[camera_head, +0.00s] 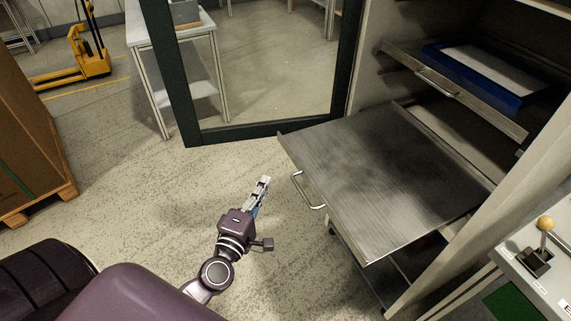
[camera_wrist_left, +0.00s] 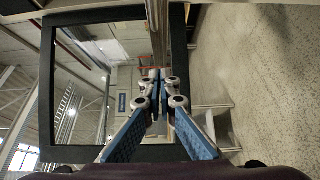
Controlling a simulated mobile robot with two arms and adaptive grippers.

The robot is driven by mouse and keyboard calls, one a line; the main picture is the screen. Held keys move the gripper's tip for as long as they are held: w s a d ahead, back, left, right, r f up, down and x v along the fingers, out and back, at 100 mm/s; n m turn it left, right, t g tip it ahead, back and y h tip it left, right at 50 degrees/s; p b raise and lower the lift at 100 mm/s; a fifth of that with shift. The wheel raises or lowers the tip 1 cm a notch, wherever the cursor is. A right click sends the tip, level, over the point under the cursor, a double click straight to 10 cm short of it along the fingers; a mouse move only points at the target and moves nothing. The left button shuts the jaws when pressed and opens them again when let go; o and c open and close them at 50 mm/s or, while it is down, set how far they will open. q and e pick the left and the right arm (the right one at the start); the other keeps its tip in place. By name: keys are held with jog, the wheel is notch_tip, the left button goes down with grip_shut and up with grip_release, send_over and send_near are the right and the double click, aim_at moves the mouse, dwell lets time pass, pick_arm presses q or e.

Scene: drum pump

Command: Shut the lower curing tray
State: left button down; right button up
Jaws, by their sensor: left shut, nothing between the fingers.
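The lower curing tray (camera_head: 385,165) is a bare metal shelf. It is pulled far out of the cabinet, with a curved handle (camera_head: 308,192) on its front edge. The upper tray (camera_head: 455,90) above it sits further in and bears a blue-rimmed tray (camera_head: 490,72). My left gripper (camera_head: 265,181) is in front of the lower tray, to the left of its handle and apart from it. Its fingers are together and empty; they also show in the left wrist view (camera_wrist_left: 161,75). My right gripper is in neither view.
The cabinet's open, dark-framed glass door (camera_head: 255,130) stands behind the tray. A control panel with a yellow-knobbed lever (camera_head: 545,224) is at the lower right. A wooden pallet with a box (camera_head: 40,205) is at the left. The floor around my gripper is clear.

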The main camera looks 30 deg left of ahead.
aim_at(291, 156)
pick_arm(q)
jog(key=w, duration=0.5)
jog(key=w+d+p, duration=0.1)
jog(key=w, duration=0.2)
jog(key=shift+w+d, duration=0.4)
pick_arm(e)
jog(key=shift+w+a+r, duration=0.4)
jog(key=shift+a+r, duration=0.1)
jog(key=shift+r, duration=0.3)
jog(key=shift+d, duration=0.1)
